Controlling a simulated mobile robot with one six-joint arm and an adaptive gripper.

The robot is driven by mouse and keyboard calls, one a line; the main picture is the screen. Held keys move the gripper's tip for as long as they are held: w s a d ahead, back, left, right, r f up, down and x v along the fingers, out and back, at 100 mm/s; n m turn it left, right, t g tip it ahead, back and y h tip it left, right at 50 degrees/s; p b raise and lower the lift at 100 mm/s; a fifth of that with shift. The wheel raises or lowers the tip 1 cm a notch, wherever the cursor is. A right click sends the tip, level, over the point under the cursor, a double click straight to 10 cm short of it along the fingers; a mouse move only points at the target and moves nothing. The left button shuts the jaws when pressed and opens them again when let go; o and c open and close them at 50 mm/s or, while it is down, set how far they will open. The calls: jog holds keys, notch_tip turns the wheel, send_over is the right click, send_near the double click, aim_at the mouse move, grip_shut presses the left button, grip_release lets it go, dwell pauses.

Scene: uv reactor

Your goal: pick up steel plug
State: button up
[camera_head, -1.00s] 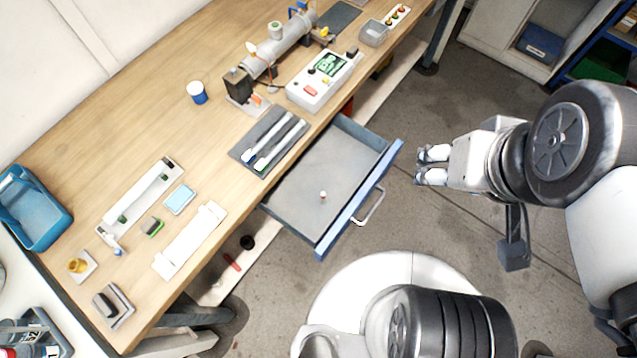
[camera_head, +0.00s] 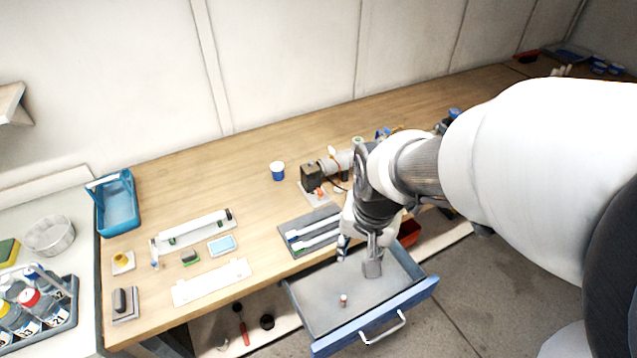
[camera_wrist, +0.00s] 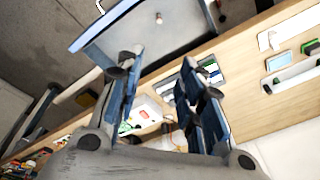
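A small steel plug (camera_head: 343,299) with a reddish part stands alone on the floor of the open drawer (camera_head: 318,318). In the wrist view the plug (camera_wrist: 158,18) shows near the top, beyond the fingertips, in the drawer (camera_wrist: 190,30). My gripper (camera_head: 342,245) hangs over the back of the drawer, by the bench edge, apart from the plug. In the wrist view my gripper's fingers (camera_wrist: 158,75) are spread wide with nothing between them.
The wooden bench (camera_head: 190,290) holds a grey tray with two white-ended tubes (camera_head: 312,232), a blue-and-white cup (camera_head: 278,171) and a blue basket (camera_head: 117,205). The drawer's blue front (camera_head: 375,318) and handle stick out from the bench. The drawer floor around the plug is clear.

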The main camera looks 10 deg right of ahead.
jog(key=w+f+m+g, duration=0.2)
jog(key=w+f+m, duration=0.15)
jog(key=f, duration=0.95)
jog(key=b, duration=0.3)
send_over(344, 297)
notch_tip(344, 297, down, 12)
jog(key=shift+m, duration=0.45)
jog(key=shift+f+b, duration=1.2)
jog(key=shift+f, duration=1.8)
jog(key=shift+r, duration=0.1)
jog(key=shift+c, duration=0.6)
grip_shut()
